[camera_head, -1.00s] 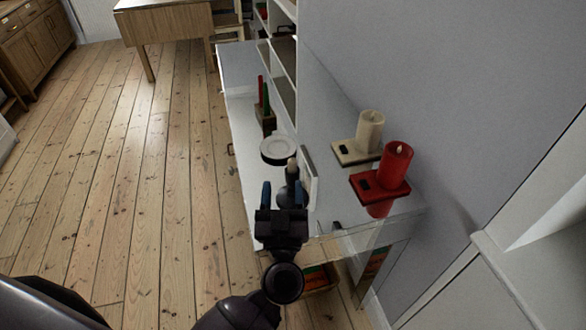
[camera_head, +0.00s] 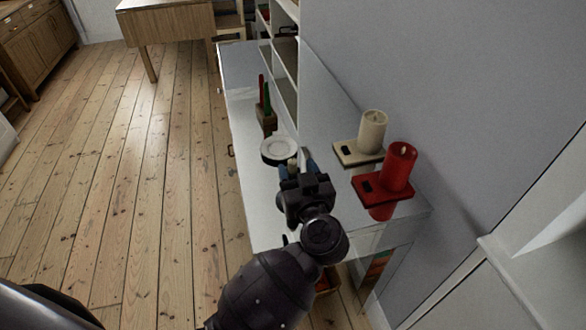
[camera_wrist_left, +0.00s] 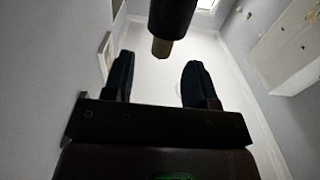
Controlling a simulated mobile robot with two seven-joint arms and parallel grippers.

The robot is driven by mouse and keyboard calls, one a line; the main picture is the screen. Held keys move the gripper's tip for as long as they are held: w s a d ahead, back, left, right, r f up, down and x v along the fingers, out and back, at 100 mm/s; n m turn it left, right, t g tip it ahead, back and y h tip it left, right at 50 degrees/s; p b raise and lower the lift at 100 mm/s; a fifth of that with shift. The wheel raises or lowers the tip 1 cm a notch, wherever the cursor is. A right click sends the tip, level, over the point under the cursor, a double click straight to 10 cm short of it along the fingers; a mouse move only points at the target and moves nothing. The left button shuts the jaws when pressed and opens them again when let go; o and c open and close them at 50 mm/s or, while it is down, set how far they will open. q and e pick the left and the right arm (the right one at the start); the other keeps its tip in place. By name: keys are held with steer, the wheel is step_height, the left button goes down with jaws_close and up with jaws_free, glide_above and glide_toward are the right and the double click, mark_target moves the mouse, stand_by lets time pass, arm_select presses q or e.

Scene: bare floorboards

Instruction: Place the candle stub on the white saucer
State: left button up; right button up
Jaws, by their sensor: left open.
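The white saucer (camera_head: 279,149) lies flat on the white cabinet top. My right gripper is out of view.
A wooden block with red and green candles (camera_head: 266,113) stands behind the saucer. The cabinet top (camera_head: 247,160) is clear left of the saucer.

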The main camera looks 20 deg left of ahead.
mark_target(294, 165)
arm_select(q)
steer(key=x, duration=0.2)
steer(key=b+x, duration=0.1)
steer(key=x, duration=0.1)
steer(key=shift+w+a+f, duration=0.15)
steer(key=shift+f, duration=0.25)
steer(key=shift+w+a+r, duration=0.15)
steer(key=shift+w+a, duration=0.15)
steer(key=shift+w, duration=0.15)
jaws_close()
